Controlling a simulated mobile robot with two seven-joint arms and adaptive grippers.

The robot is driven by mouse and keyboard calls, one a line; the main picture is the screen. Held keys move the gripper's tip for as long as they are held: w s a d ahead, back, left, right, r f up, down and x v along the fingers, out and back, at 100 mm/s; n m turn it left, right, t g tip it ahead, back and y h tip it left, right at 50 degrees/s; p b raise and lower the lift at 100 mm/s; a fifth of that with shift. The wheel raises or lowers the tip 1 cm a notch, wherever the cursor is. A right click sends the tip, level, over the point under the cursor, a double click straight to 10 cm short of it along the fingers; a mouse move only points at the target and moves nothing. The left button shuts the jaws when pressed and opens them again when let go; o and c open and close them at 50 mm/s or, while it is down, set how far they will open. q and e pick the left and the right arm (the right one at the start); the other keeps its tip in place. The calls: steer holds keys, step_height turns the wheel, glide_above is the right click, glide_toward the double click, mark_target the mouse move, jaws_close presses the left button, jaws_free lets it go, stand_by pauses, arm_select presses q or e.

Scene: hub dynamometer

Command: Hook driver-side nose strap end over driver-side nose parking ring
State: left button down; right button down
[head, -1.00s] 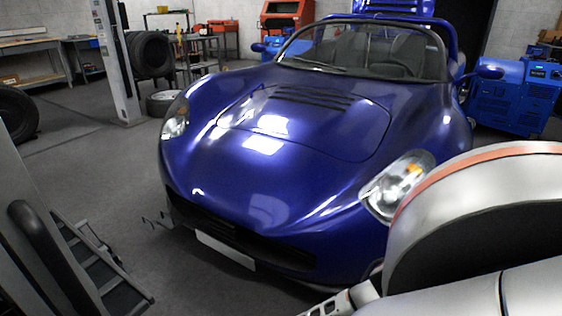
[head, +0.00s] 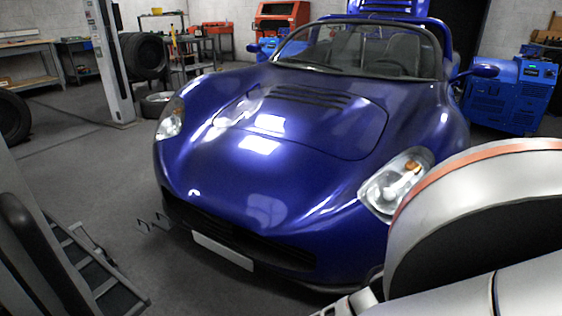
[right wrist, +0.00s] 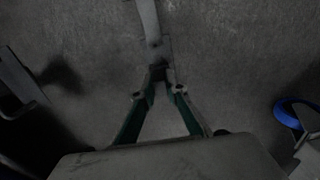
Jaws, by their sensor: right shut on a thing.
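In the right wrist view my right gripper (right wrist: 158,82) has its green-sided fingers closed on the dark end of a pale strap (right wrist: 150,22). The strap runs up and away from the fingertips over grey floor. A blue curved part (right wrist: 292,108) shows at the right edge, apart from the fingers; I cannot tell whether it is the parking ring. In the head view the blue car (head: 285,170) faces me, and my right arm covers the lower right. The right fingertips and the held strap end are hidden there. My left gripper is not in view.
A small metal hook-like piece (head: 153,222) sticks out by the car's nose, left of the white plate (head: 222,250). A ladder-like frame (head: 88,262) stands at the lower left. Floor between it and the car is clear. A blue cabinet (head: 510,92) stands at the right.

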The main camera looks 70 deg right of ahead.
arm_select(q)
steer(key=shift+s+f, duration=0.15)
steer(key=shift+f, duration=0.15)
arm_select(e)
steer(key=shift+f, duration=0.3)
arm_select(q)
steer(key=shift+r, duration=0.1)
arm_select(e)
steer(key=c, duration=2)
jaws_free()
steer(key=shift+o, duration=0.4)
steer(key=shift+r, duration=0.1)
